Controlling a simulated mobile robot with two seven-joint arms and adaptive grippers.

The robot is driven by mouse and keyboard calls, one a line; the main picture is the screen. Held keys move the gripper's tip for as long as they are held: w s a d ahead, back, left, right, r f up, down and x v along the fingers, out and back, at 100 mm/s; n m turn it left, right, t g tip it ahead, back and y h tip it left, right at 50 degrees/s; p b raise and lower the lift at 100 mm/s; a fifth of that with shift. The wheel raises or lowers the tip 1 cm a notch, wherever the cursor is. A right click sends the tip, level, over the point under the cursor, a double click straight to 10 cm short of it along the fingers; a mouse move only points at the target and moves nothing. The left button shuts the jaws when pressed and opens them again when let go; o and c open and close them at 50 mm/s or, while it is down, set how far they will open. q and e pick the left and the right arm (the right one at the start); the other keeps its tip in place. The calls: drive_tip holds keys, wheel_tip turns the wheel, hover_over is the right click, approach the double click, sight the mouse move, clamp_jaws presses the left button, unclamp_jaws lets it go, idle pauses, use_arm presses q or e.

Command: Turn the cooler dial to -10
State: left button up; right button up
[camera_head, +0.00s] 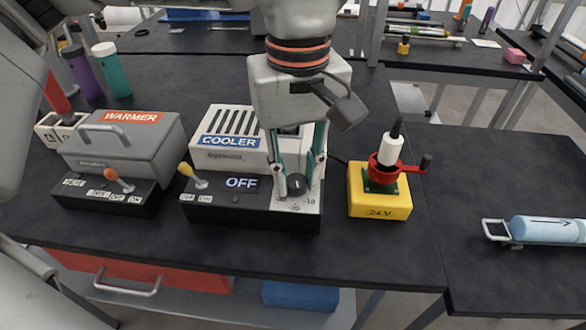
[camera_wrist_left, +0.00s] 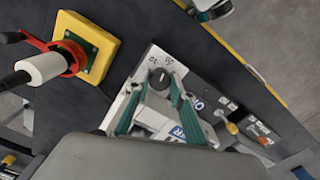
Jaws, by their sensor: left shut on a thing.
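The cooler (camera_head: 232,154) is a white vented box on a black base, with a display reading OFF (camera_head: 241,183). Its dark round dial (camera_head: 297,184) sits on the white panel at the base's right end, with small number marks near its front edge. The dial's pointer is too small to read. My left gripper (camera_head: 297,187) points down over this panel, its teal fingers on either side of the dial and shut on it. The dial also shows between the fingertips in the left wrist view (camera_wrist_left: 159,77). My right gripper is not in view.
A yellow box with a red crank (camera_head: 380,190) stands close to the cooler's right. The grey warmer (camera_head: 122,145) stands to the left. A yellow-tipped lever (camera_head: 187,171) rises from the cooler base. A blue cylinder (camera_head: 545,230) lies on the right table.

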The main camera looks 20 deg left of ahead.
use_arm(q)
drive_tip(key=shift+r+n+p, duration=0.3)
drive_tip(key=shift+n+p, duration=0.25)
drive_tip(key=shift+n, duration=0.35)
drive_tip(key=n+p, duration=0.1)
drive_tip(key=n, duration=0.2)
drive_tip(key=shift+f+n+p, duration=0.1)
drive_tip(key=shift+n+p, duration=0.2)
drive_tip(key=shift+p, duration=0.1)
drive_tip(key=shift+f+n+p, duration=0.15)
drive_tip(key=shift+n+p, duration=0.4)
drive_tip(key=shift+n, duration=1.05)
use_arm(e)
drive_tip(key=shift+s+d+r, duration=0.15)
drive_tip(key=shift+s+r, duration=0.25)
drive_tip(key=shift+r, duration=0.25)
use_arm(q)
drive_tip(key=shift+o, duration=0.2)
drive_tip(key=shift+n, duration=0.3)
drive_tip(key=shift+c, duration=0.2)
drive_tip(key=o, duration=1.1)
drive_tip(key=shift+o, duration=0.2)
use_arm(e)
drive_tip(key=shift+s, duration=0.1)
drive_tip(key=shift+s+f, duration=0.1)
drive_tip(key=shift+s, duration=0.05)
